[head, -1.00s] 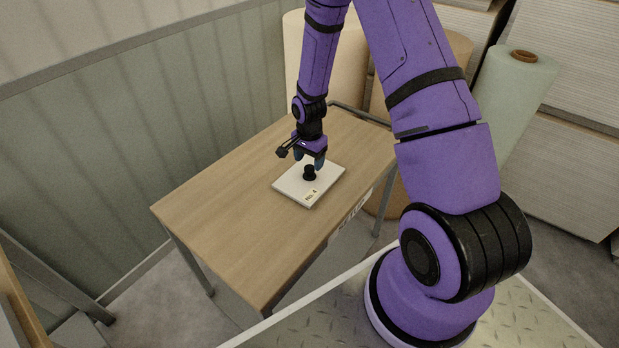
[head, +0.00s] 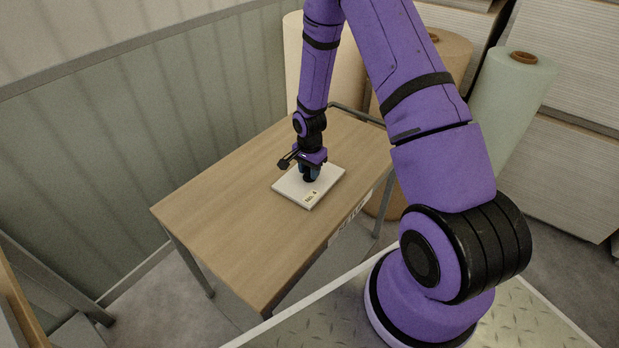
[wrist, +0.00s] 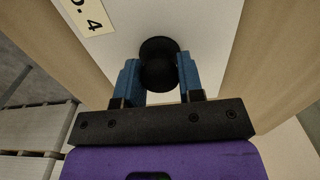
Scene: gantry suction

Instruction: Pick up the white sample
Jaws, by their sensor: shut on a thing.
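The white sample (head: 292,190) is a flat white slab with a tan label reading "No. 4". It lies flat on the wooden table (head: 230,220). A black round knob (wrist: 159,62) stands on top of it, seen close in the wrist view. My gripper (head: 309,174) points down over the slab with its blue fingers at the knob. In the wrist view the blue fingers (wrist: 158,75) are on either side of the knob, shut on it. In the head view the fingers partly hide the knob. The slab also shows in the wrist view (wrist: 205,25).
Large upright rolls, one pale green (head: 507,100), stand behind the table, with stacked white boards (head: 570,70) to the right. A ribbed wall (head: 130,130) runs along the left. The table's near left part is clear.

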